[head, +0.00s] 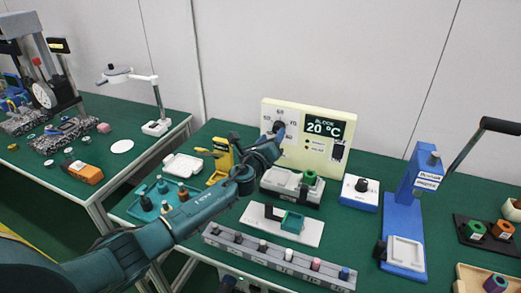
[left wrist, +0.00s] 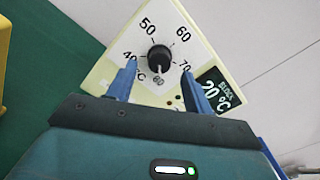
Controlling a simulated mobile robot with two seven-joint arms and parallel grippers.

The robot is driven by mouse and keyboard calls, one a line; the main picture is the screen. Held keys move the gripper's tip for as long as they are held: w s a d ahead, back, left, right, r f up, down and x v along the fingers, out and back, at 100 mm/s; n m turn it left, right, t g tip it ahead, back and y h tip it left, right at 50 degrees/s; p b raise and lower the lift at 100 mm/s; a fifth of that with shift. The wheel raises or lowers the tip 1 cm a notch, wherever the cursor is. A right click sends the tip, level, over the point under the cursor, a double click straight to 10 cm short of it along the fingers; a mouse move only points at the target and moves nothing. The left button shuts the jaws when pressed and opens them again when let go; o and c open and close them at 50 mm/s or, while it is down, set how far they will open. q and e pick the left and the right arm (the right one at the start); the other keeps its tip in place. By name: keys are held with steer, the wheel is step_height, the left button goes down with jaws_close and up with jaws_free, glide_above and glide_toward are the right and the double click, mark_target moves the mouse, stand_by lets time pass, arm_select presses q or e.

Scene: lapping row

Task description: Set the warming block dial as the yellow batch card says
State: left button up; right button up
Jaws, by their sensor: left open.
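The warming block panel (head: 345,117) is a cream upright box whose display reads 20 °C. Its dark round dial (left wrist: 159,57) has marks 40, 50, 60, 70 and 80 around it in the left wrist view. A faint pale line on the knob seems to point toward 80. My left gripper (left wrist: 158,67) is open, with one blue finger on each side of the dial and gaps visible. In the head view my left gripper (head: 279,130) partly covers the dial. A yellow upright piece (head: 221,153) stands left of the panel; no writing on it is readable, and I cannot tell whether it is the batch card.
A white block with a green ring (head: 309,177) stands before the panel. A teal tray (head: 150,204) is at left, and a blue press (head: 404,215) at right.

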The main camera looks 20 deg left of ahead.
arm_select(q)
steer(key=s, duration=1)
steer(key=shift+a+p, duration=0.15)
steer(key=shift+p, duration=0.3)
arm_select(e)
steer(key=shift+s+r, duration=0.15)
